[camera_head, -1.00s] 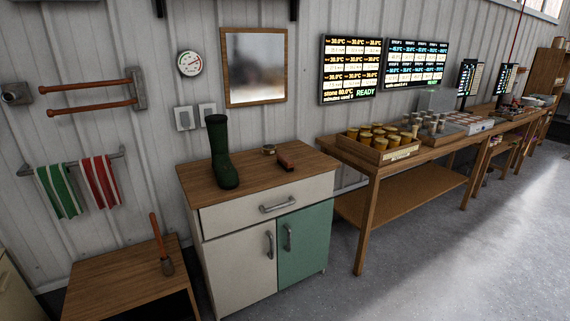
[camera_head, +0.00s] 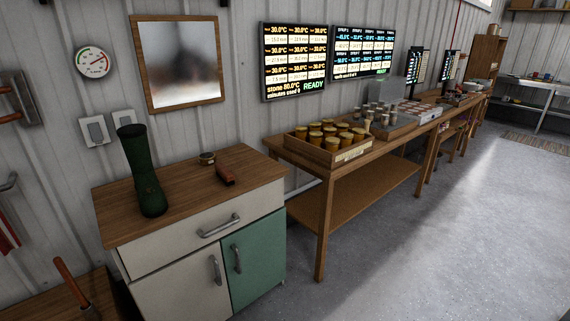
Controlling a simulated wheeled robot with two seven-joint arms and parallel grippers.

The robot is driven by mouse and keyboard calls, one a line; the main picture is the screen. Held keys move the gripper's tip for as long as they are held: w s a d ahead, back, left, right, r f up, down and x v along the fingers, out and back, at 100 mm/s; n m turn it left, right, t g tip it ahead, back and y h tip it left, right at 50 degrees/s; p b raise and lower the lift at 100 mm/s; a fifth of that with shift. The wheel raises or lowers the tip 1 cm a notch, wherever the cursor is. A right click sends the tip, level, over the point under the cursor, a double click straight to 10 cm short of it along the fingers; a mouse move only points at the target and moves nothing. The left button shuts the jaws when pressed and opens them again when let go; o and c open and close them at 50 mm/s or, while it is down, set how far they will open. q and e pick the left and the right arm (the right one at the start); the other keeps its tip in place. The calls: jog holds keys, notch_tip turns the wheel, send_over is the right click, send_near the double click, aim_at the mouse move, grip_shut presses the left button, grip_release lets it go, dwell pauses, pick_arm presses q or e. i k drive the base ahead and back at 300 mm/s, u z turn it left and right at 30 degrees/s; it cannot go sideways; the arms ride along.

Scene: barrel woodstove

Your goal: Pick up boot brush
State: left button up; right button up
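A small red-brown block-shaped item with a dark underside (camera_head: 225,174), which looks like the boot brush, lies on the wooden top of a cabinet (camera_head: 125,219). It lies right of a dark green boot (camera_head: 142,172) that stands upright. A small round tin (camera_head: 207,158) sits just behind the brush, apart from it. Neither of my grippers is in view.
The cabinet has a white drawer, a white door and a green door (camera_head: 254,262). A long wooden bench (camera_head: 300,165) with a crate of jars (camera_head: 335,157) stands to the right. A low table with a wooden-handled tool (camera_head: 72,283) is at lower left. The right floor is clear.

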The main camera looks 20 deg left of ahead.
aim_at(224, 173)
jog(key=z, duration=0.55)
jog(key=i, duration=2.65)
jog(key=u, duration=0.5)
